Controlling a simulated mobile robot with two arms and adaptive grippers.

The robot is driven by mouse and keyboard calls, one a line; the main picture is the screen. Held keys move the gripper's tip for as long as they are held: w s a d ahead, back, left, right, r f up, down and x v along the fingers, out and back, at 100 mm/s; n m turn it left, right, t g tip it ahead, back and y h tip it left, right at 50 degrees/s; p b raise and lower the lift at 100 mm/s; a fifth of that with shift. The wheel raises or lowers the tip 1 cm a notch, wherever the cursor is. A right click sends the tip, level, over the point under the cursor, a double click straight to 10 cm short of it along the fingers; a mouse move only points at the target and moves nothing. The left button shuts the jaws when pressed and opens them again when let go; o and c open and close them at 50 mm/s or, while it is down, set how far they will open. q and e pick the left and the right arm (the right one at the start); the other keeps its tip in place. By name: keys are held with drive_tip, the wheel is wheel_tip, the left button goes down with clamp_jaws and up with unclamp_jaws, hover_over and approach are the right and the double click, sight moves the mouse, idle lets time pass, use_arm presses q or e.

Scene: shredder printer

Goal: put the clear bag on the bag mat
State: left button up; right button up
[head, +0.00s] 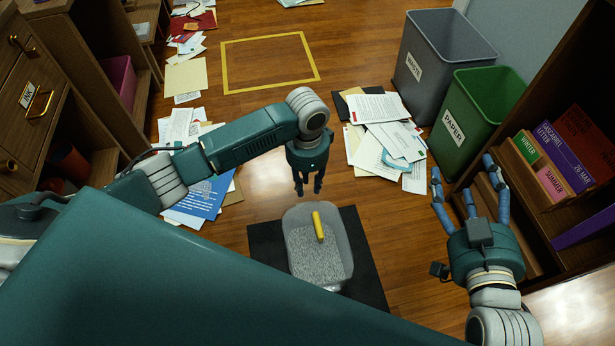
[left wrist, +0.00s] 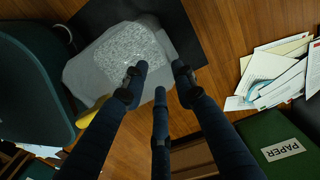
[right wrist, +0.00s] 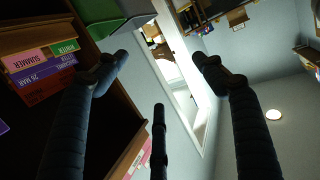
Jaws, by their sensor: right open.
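The clear bag (head: 320,265) is a translucent, open-topped container filled with grey-white shreds. It stands on the black bag mat (head: 370,280), with mat showing around it. A yellow bar (head: 318,226) shows at its far part. My left gripper (head: 308,190) hangs above the floor just beyond the bag, fingers down. Its fingers are partly apart with nothing between them. In the left wrist view the bag (left wrist: 110,55) lies beyond the fingertips, and the mat (left wrist: 185,30) shows beside it. My right gripper (head: 460,185) is open and empty, beside the shelf at right.
A grey waste bin (head: 430,85) and green paper bin (head: 460,140) stand at right. Paper piles (head: 390,140) lie in front of them and at left (head: 200,190). A yellow floor outline (head: 270,62) is empty. A shelf with coloured boxes (head: 560,150) borders the right.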

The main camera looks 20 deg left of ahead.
use_arm(q)
drive_tip(key=s+d+r+n+t+h, duration=0.1)
drive_tip(key=d+r+t+h, duration=0.15)
drive_tip(key=d, duration=0.45)
drive_tip(key=s+d+r+n+t+h, duration=0.1)
drive_tip(key=d+r+t+h, duration=0.15)
drive_tip(key=d, duration=0.55)
drive_tip(key=s+a+r+n+t+y, duration=0.1)
drive_tip(key=a+r+n+t, duration=0.5)
drive_tip(key=r, duration=1)
drive_tip(key=a+t+y, duration=0.1)
drive_tip(key=a+t, duration=0.2)
drive_tip(key=a, duration=0.2)
drive_tip(key=shift+s+n, duration=0.35)
drive_tip(key=shift+n, duration=0.05)
use_arm(e)
drive_tip(key=f, duration=0.1)
drive_tip(key=f+g, duration=0.1)
drive_tip(key=s+f, duration=0.1)
drive_tip(key=shift+d+g+h, duration=0.3)
use_arm(q)
drive_tip(key=shift+f+p, duration=0.1)
drive_tip(key=shift+p, duration=0.6)
